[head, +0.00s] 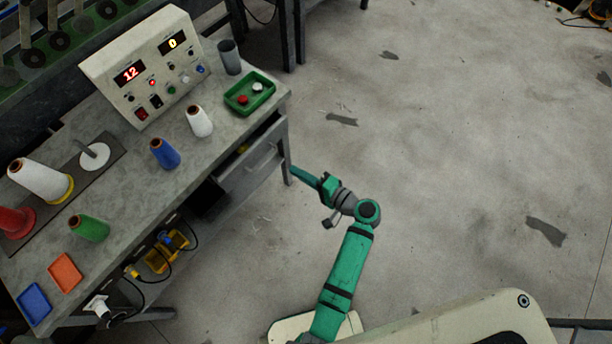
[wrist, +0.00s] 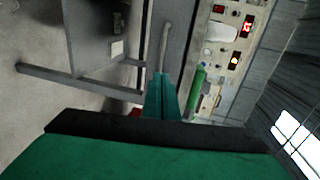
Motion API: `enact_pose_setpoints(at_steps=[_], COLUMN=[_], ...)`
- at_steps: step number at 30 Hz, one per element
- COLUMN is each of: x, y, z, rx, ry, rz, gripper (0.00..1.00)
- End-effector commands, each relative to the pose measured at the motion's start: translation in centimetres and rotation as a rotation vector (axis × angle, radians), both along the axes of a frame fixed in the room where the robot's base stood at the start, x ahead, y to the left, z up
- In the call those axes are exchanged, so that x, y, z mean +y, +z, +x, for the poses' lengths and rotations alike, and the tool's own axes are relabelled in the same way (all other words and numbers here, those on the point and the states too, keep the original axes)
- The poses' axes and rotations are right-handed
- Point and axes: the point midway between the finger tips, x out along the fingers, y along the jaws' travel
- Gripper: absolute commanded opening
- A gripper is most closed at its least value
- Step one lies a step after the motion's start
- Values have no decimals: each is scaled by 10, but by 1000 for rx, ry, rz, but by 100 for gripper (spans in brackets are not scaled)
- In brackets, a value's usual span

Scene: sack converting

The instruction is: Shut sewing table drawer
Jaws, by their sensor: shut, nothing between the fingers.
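The sewing table (head: 130,180) stands at the left in the head view. Its grey drawer (head: 250,165) is under the right part of the top and appears pulled out, with a gap above its front where a small yellow thing shows. My gripper (head: 294,171) is shut and empty, just right of the drawer's right end and near the table leg. In the wrist view the teal fingers of my gripper (wrist: 162,78) are together, close to the lower end of a pale bar that looks like the drawer handle (wrist: 164,45). I cannot tell whether they touch.
On the tabletop are a control box (head: 145,65), a green tray (head: 249,94), a grey cup (head: 229,57) and several thread cones, including a blue one (head: 165,153). Yellow parts and cables (head: 165,252) hang below. The concrete floor (head: 460,130) to the right is open.

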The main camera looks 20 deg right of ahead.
Motion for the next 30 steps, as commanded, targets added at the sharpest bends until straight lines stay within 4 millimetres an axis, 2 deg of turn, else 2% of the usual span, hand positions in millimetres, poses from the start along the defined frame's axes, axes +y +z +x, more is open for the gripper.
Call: enact_pose_setpoints(at_steps=[6, 13, 19, 30], x=[24, 43, 49, 49], y=[-8, -15, -17, -17], z=[32, 57, 66, 66], rx=[0, 0, 0, 0], ry=[2, 1, -1, -2], rz=[-1, -1, -2, -2], gripper=[0, 0, 0, 0])
